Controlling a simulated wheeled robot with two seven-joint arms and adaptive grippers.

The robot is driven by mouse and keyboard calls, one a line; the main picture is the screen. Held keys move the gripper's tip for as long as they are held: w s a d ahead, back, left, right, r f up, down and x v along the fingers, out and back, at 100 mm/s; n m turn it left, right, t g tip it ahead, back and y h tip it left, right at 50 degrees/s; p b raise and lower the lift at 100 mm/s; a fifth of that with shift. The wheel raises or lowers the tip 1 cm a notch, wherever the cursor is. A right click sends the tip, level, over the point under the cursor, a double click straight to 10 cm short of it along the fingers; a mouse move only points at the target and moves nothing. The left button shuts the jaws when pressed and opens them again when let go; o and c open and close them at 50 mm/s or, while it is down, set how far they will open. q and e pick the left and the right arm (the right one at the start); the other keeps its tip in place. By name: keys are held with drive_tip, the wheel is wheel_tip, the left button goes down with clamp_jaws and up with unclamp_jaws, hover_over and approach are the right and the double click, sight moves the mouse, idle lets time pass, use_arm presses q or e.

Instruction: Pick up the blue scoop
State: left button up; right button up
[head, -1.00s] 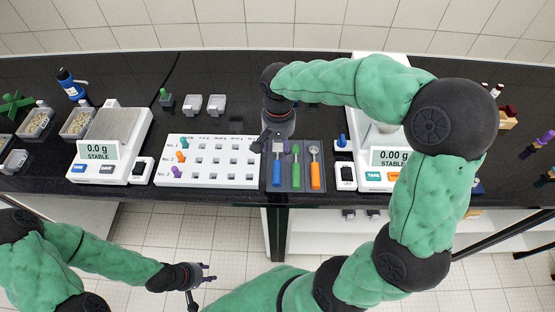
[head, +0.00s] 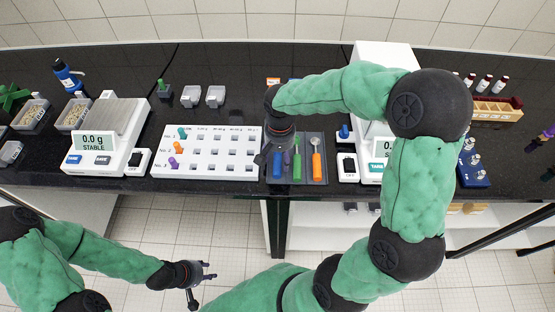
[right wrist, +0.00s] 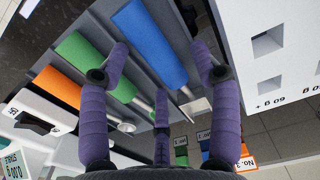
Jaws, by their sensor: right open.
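The blue scoop (head: 277,166) lies in a dark tray (head: 321,178) beside a green-handled tool (head: 297,167) and an orange-handled one (head: 317,166). My right gripper (head: 272,158) is over the blue scoop and hides its upper part in the head view. In the right wrist view my right gripper (right wrist: 161,65) is open. The blue handle (right wrist: 150,42) shows between its purple fingers, with a metal end (right wrist: 196,105) near the lower right. I cannot tell whether the fingers touch it. My left gripper (head: 202,275) is open and empty, in front of the bench.
A white rack (head: 213,168) with colored pegs stands left of the tray. A balance (head: 107,135) is further left, another balance (head: 377,172) is right of the tray. My right arm covers part of the bench at right.

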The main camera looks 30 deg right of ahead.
drive_tip(key=c, duration=1.2)
drive_tip(key=shift+r, duration=0.1)
